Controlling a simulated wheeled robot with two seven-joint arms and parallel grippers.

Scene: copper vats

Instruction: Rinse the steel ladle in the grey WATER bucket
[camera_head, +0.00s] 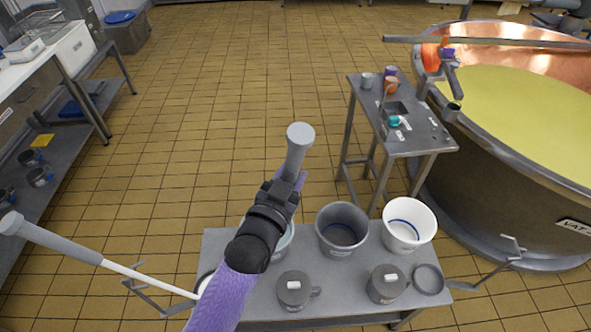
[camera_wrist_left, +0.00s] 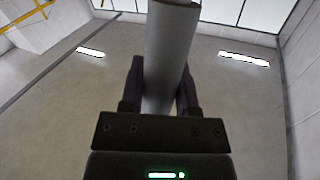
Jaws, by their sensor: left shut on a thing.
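My left gripper (camera_head: 287,184) is shut on a thick grey handle (camera_head: 298,150), taken to be the steel ladle's. The handle stands steeply, its round end up. In the left wrist view the grey handle (camera_wrist_left: 168,45) sits between the two dark fingers of my left gripper (camera_wrist_left: 160,92). The ladle's lower part and bowl are hidden behind my gripper and arm. A grey bucket (camera_head: 342,212) stands on the low bench, just right of my gripper; its lettering is too small to read. My right gripper is not in view.
The low bench (camera_head: 225,300) also holds a white bucket (camera_head: 409,212), a pale bucket (camera_head: 284,244) partly behind my arm, and two grey lidded pots. A white-shafted tool (camera_head: 130,271) slants at left. A small table (camera_head: 425,140) and copper vat (camera_head: 500,185) stand right.

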